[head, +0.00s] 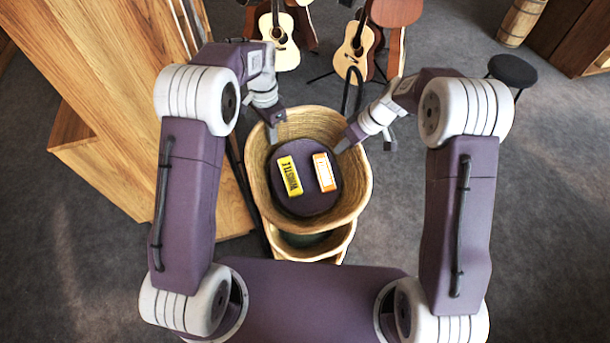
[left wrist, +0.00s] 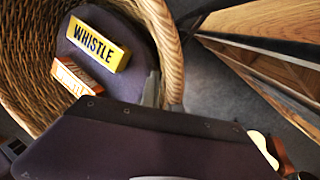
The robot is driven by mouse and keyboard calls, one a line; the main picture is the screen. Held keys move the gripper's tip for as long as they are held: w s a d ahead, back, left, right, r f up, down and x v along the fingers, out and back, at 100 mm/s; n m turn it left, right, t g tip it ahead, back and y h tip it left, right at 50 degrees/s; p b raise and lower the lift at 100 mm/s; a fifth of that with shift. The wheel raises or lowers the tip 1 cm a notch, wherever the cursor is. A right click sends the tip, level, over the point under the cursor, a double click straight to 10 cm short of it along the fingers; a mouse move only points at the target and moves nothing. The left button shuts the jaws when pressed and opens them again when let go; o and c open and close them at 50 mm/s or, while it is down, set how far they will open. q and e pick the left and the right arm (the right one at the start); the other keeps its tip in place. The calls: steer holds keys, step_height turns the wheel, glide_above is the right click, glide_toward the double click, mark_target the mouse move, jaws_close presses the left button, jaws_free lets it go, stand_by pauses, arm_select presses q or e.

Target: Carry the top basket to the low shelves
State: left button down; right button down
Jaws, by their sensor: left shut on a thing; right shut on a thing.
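The top basket (head: 357,190) is a round wicker basket in front of me, and its rim also shows in the left wrist view (left wrist: 168,50). Inside lie a yellow box marked WHISTLE (head: 290,176) and an orange and white box (head: 324,172) on a dark round base; both show in the left wrist view too. My left gripper (head: 272,125) is shut on the basket's upper left rim. My right gripper (head: 349,141) is shut on its upper right rim. The fingertips are partly hidden by the rim.
Another wicker basket (head: 312,252) is below and nearer me, partly covered by the top one. Wooden furniture (head: 110,110) stands close on the left. Guitars (head: 355,48) stand beyond the basket. A black stool (head: 512,70) is at the far right. The right floor is mostly clear.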

arm_select(q)
steer(key=shift+r, duration=0.1)
